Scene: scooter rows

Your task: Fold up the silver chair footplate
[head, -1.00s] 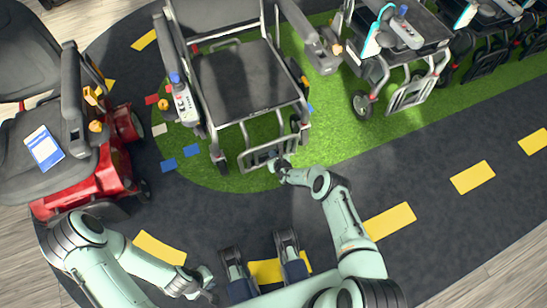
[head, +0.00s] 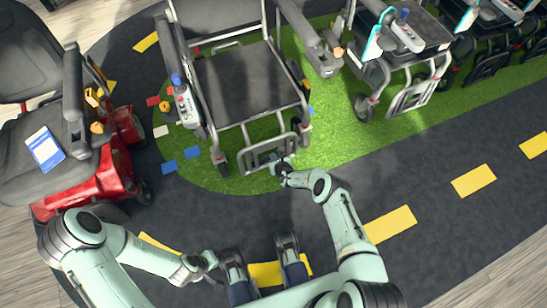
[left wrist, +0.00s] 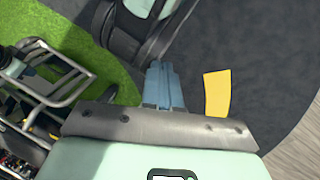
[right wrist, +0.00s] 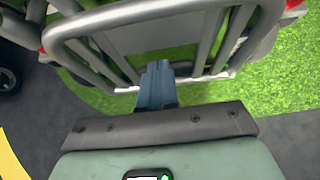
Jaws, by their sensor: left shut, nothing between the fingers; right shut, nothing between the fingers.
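The silver chair (head: 245,82) stands in the middle of the head view, with a dark seat and silver frame. Its footplate (head: 252,160), a silver barred frame, sticks out low at the front over the turf's edge. My right gripper (head: 283,165) is shut and empty at the footplate's front right edge. In the right wrist view, its fingertips (right wrist: 157,68) overlap the lower edge of the footplate (right wrist: 90,27); I cannot tell whether they touch. My left gripper (head: 212,262) is shut and empty, away from the chair, near my base. It also shows in the left wrist view (left wrist: 160,68).
A red scooter (head: 95,180) with a blue-and-white card on its seat stands at the left. Another silver-framed chair (head: 410,75) stands on the green turf (head: 345,135) to the right, with more beyond. Dark floor with yellow dashes (head: 473,180) is free at front right.

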